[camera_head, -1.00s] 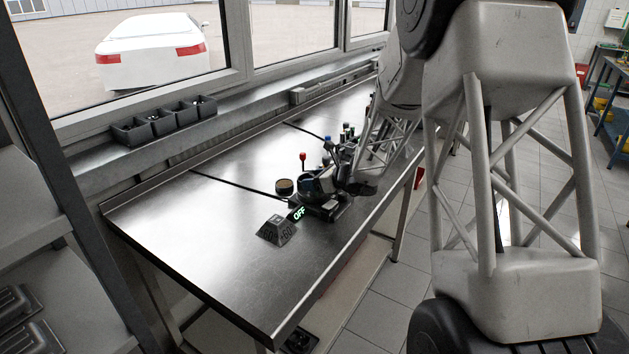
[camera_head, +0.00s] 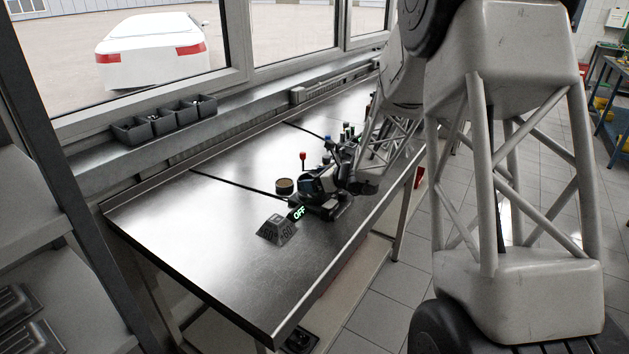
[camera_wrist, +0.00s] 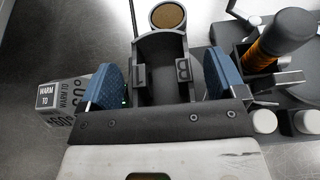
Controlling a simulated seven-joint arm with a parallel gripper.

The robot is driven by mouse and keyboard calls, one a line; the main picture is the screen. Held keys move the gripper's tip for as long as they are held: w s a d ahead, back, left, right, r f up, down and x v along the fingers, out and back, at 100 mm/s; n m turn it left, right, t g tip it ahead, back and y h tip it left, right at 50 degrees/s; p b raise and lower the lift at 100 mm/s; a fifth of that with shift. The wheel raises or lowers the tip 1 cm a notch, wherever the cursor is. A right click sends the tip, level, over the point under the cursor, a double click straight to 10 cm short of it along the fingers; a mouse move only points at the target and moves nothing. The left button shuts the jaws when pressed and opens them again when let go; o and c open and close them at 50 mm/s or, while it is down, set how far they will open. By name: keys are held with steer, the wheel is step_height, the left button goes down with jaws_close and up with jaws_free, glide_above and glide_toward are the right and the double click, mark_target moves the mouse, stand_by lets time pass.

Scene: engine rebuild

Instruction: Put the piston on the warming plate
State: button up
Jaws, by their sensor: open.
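My gripper (camera_head: 312,184) is over the near part of the workbench, beside the unit with the lit OFF display (camera_head: 299,213), which looks like the warming plate. In the wrist view my gripper (camera_wrist: 163,82) has its two blue fingertips apart. Between and beyond them lies a dark grey, trough-like piece (camera_wrist: 163,68) with raised marks; I cannot tell whether the fingers touch it. A short round piece with a tan top (camera_wrist: 168,15) stands just past it; it also shows in the head view (camera_head: 284,186). I cannot surely tell which piece is the piston.
A dark handle with orange bands (camera_wrist: 280,40) stands at right. Small dark bins (camera_head: 165,121) line the sill. The bench's left part is clear.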

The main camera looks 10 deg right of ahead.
steer(key=v, duration=1.1)
steer(key=shift+s+d+r, duration=0.2)
steer(key=shift+s, duration=0.05)
stand_by(0.4)
steer(key=s+a+r+n+g+h, duration=0.1)
steer(key=s+a+r+n+g, duration=0.15)
steer(key=s+a+n, duration=0.35)
steer(key=s+a+r+n+g, duration=0.1)
steer(key=s+r+n+g, duration=0.15)
steer(key=s, duration=0.65)
steer(key=s+a+r+n+g+h, duration=0.1)
steer(key=s+a+r+n, duration=0.3)
steer(key=s, duration=0.3)
steer(key=s+d+r+n+g+h, duration=0.1)
steer(key=s+d+n+h, duration=0.2)
steer(key=s+n+h, duration=0.4)
steer(key=s+n, duration=0.7)
steer(key=s, duration=0.8)
steer(key=shift+s+r+h, duration=0.25)
steer(key=shift+s+h, duration=0.15)
